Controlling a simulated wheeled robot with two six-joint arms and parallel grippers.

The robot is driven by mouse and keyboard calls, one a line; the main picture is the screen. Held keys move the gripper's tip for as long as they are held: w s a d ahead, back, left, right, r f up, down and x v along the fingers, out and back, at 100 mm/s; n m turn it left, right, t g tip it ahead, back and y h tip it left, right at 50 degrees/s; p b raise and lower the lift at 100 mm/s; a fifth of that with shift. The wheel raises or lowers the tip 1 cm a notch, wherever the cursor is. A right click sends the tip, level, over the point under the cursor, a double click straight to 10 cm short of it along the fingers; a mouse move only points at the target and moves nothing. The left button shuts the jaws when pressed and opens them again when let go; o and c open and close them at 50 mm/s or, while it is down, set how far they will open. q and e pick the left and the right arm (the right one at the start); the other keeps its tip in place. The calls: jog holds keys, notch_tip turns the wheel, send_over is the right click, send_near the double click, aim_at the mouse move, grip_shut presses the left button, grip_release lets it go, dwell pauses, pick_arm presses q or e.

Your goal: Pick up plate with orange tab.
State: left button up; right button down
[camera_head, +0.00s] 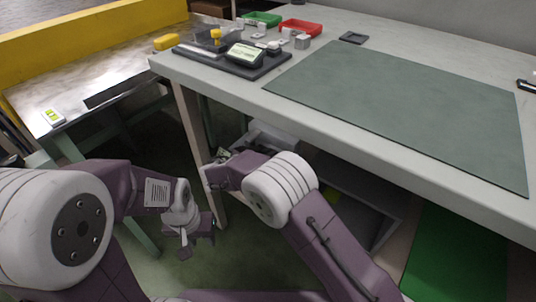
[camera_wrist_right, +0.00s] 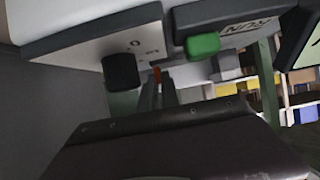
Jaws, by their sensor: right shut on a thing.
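My right gripper (camera_head: 218,158) is low beside the near-left table edge, above the floor. In the right wrist view its two dark fingers (camera_wrist_right: 158,92) are close together, and a small orange-red piece (camera_wrist_right: 157,73) shows at their tips. The piece is too small and covered to tell whether it is the plate's tab; no plate body is visible there. My left gripper (camera_head: 197,238) hangs lower, its fingers apart and nothing seen between them. On the table, a yellow-orange piece (camera_head: 216,35) stands in a clear tray (camera_head: 205,45).
A dark platform (camera_head: 232,62) with a display stands at the table's left. Green (camera_head: 262,19) and red (camera_head: 300,27) bins sit behind. A green mat (camera_head: 400,100) lies bare. A metal conveyor (camera_head: 90,80) is left. Panels with a black knob (camera_wrist_right: 122,72) and green button (camera_wrist_right: 203,45) are close.

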jog(key=r+p, duration=0.1)
jog(key=r, duration=0.2)
jog(key=r+p, duration=0.1)
jog(key=shift+s+d+r+p, duration=0.25)
jog(key=shift+s+r+p, duration=0.05)
jog(key=shift+r, duration=0.05)
jog(key=s+d+r+p, duration=0.3)
jog(key=s+d+r, duration=0.3)
jog(key=s+d, duration=0.1)
jog(key=shift+s+d, duration=0.15)
jog(key=shift+s, duration=0.4)
